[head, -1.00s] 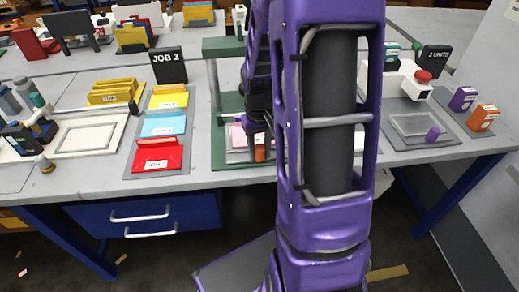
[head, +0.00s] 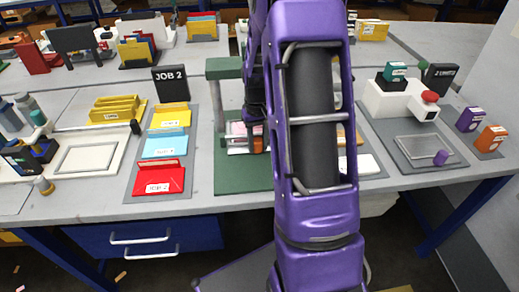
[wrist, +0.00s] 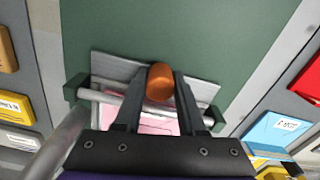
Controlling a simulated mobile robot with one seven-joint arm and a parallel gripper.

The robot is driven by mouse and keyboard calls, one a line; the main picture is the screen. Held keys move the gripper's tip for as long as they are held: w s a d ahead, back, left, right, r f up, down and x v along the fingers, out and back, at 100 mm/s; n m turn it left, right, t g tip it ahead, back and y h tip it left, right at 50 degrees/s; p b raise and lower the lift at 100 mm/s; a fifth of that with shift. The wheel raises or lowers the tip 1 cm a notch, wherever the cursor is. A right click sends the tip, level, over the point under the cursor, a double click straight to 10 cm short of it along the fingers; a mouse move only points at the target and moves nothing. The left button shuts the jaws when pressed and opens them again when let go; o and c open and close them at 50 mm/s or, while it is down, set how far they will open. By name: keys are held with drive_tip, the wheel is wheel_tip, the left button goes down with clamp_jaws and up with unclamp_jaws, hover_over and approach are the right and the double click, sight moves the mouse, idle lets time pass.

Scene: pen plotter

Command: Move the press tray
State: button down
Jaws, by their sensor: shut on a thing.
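The press tray (wrist: 118,68) is a flat grey plate with a pink sheet (wrist: 150,124) on it and an upright orange knob (wrist: 160,82) at its front edge. My gripper (wrist: 160,88) is shut on the orange knob, one dark finger on each side. In the head view the gripper (head: 257,138) and the orange knob (head: 258,145) are at the press's opening, partly behind my purple arm. The green press (head: 223,68) stands around the tray. Its green base (head: 235,178) is bare in front of the tray. The tray's right part is hidden.
Red, blue and yellow job folders (head: 158,178) lie left of the press by a black JOB 2 sign (head: 170,84). A white machine with a red button (head: 400,98) and ink boxes (head: 490,139) stand at right. A grey press post (wrist: 62,140) is close beside the gripper.

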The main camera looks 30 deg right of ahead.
drive_tip(key=shift+w+d+r, duration=0.1)
drive_tip(key=shift+w+d, duration=0.15)
drive_tip(key=shift+w, duration=0.35)
drive_tip(key=c, duration=0.5)
unclamp_jaws()
drive_tip(key=shift+s, duration=0.1)
